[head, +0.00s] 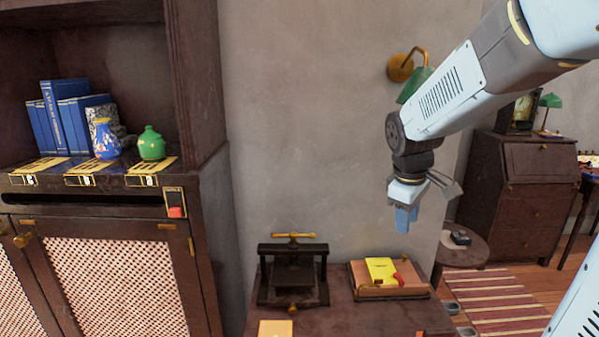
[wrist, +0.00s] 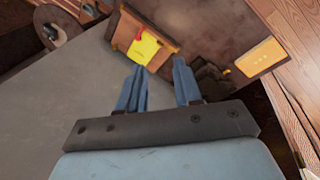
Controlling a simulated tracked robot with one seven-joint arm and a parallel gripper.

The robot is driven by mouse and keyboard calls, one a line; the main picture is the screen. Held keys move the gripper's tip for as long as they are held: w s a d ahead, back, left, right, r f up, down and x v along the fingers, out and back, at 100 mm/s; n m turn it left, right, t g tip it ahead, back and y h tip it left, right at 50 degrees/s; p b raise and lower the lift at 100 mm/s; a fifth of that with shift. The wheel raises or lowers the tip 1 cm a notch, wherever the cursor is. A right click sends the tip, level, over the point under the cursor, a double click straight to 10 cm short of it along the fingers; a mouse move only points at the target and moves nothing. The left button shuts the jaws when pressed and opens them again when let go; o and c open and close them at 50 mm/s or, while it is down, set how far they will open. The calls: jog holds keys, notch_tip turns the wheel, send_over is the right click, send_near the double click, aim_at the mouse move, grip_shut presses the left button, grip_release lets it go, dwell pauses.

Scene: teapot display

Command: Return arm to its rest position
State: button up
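My arm (head: 450,95) reaches in from the upper right of the head view and bends down at the wrist. My gripper (head: 405,218) hangs in the air before the grey wall, pointing down, above and behind the right part of the low dark table. In the wrist view my gripper (wrist: 158,68) shows two blue fingers apart with a clear gap and nothing between them. The green teapot-like jar (head: 151,143) and the blue patterned vase (head: 105,139) stand on the cabinet shelf at the left, far from my gripper.
The dark table (head: 365,319) bears a black press (head: 293,275) and a wooden tray (head: 415,291) with a yellow booklet (head: 380,270). A green wall lamp (head: 413,85) is close to my arm in the picture. A round side table (head: 470,254) stands at right.

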jog(key=s+r+m+t+y, duration=0.1)
jog(key=s+r+m, duration=0.2)
jog(key=s, duration=0.5)
jog(key=s+r+m+t, duration=0.2)
jog(key=s+r+m, duration=0.1)
jog(key=s+m, duration=0.3)
jog(key=shift+s+r+y, duration=0.15)
jog(key=shift+s+y, duration=0.25)
jog(key=shift+s, duration=0.45)
